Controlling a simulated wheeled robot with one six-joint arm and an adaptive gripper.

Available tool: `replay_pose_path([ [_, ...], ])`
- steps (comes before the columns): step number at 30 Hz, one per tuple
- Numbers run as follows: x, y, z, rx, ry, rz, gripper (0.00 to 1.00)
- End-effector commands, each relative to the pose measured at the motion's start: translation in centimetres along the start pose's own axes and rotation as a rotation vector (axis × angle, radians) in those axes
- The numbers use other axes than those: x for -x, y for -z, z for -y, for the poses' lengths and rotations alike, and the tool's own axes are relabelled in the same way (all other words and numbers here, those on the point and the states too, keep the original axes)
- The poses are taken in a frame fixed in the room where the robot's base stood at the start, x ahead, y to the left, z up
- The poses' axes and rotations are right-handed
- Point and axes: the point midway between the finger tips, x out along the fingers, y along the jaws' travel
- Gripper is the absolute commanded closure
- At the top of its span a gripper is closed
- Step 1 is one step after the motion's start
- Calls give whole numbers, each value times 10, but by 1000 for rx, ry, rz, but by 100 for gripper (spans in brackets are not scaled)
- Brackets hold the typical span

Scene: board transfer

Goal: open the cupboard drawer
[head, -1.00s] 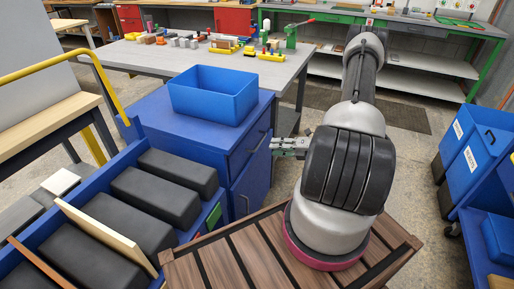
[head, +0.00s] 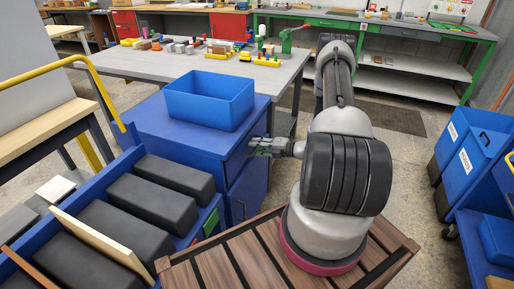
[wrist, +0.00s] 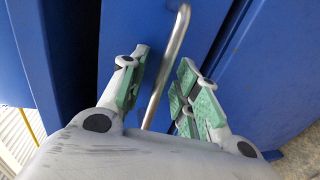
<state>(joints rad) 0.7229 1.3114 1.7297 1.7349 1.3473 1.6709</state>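The blue cupboard (head: 170,127) stands left of my arm in the head view. Its upper drawer (head: 238,168) faces my gripper and looks closed. My gripper (head: 252,147) is at the drawer front. In the wrist view my gripper (wrist: 162,85) is open, with green pads on both fingers. The metal bar handle (wrist: 168,60) runs between the two fingers, with gaps visible on both sides. The blue front (wrist: 145,22) lies behind the handle. The handle is hidden by the gripper in the head view.
A blue open bin (head: 210,103) sits on the cupboard top. A blue rack with black blocks (head: 160,172) stands at left front. A grey table (head: 130,62) with small parts is behind. Blue bins (head: 470,150) stand at far right, with open floor between.

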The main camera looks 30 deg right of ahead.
Motion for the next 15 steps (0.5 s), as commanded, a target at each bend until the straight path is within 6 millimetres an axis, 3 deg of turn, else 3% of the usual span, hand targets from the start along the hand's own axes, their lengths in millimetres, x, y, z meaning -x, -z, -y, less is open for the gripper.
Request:
replay_pose_path([
  [5,0,0,0,0,0,0,69],
  [10,0,0,0,0,0,0,100],
  [15,0,0,0,1,0,0,100],
])
